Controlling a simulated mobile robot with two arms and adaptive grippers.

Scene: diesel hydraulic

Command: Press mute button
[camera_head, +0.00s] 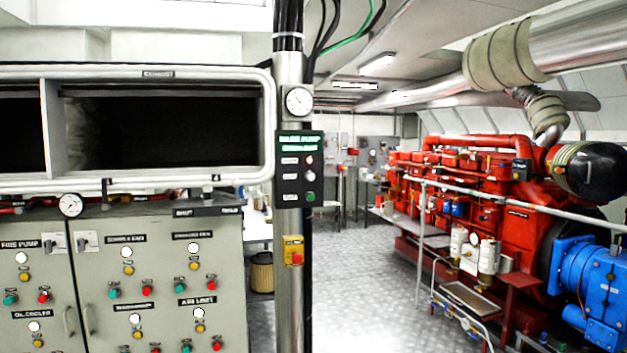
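A small black panel (288,187) with a green header is fixed to the upright metal column in the middle. Neither of my grippers shows in the head view, and nothing touches the panel.
A yellow box with a red button (296,257) sits lower on the column (290,300). A grey cabinet (150,250) with several coloured buttons stands at left. A red engine (490,190) behind a rail (530,207) is at right. The patterned floor (365,290) between is clear.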

